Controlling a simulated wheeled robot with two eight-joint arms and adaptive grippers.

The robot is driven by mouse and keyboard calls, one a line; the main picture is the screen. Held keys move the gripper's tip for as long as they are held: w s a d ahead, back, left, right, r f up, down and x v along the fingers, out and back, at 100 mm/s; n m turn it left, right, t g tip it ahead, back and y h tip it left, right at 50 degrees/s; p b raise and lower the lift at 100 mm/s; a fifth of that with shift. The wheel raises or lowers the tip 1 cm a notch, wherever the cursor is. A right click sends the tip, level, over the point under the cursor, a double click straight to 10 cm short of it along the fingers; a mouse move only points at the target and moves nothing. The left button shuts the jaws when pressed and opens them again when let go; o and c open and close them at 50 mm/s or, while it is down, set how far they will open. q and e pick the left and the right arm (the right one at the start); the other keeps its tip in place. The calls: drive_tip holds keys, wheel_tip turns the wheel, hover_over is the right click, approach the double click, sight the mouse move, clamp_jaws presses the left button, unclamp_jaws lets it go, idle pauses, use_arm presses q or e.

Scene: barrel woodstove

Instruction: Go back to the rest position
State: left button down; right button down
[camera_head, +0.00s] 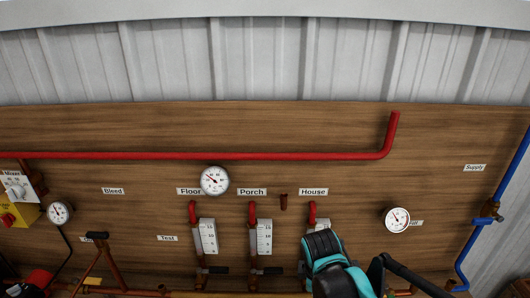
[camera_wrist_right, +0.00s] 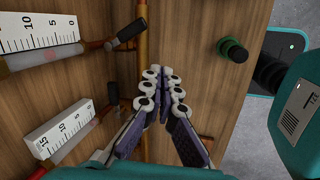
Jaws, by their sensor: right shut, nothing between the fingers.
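My right gripper (camera_wrist_right: 165,75) shows in the right wrist view with its pale, dark-padded fingers drawn together and nothing between them. It is in front of the wooden board (camera_wrist_right: 195,25), beside a copper pipe (camera_wrist_right: 142,30). I cannot tell its exact distance from the board. In the head view a teal and black part of my arm covers the lower part of the House flow meter (camera_head: 313,225); the fingers cannot be made out there. My left gripper is in neither view.
The board (camera_head: 120,128) carries a red pipe (camera_head: 200,156), a Floor gauge (camera_head: 214,180), a Porch flow meter (camera_head: 264,237), a right-hand gauge (camera_head: 397,219) and a blue pipe (camera_head: 513,165). A green-black fitting (camera_wrist_right: 232,48) stands right of the fingers. Flow meters (camera_wrist_right: 75,125) are left.

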drive_tip(key=s+d+f+m+t+y+b, duration=0.1)
drive_tip(key=s+d+f+m+t+b, duration=0.1)
drive_tip(key=s+m, duration=0.7)
drive_tip(key=d+m+t+b, duration=0.1)
drive_tip(key=m+t, duration=0.1)
drive_tip(key=m, duration=0.4)
drive_tip(key=shift+s+d+f+m+b, duration=0.2)
drive_tip(key=shift+d+m+b, duration=0.1)
drive_tip(key=shift+d+b, duration=0.1)
idle(3.0)
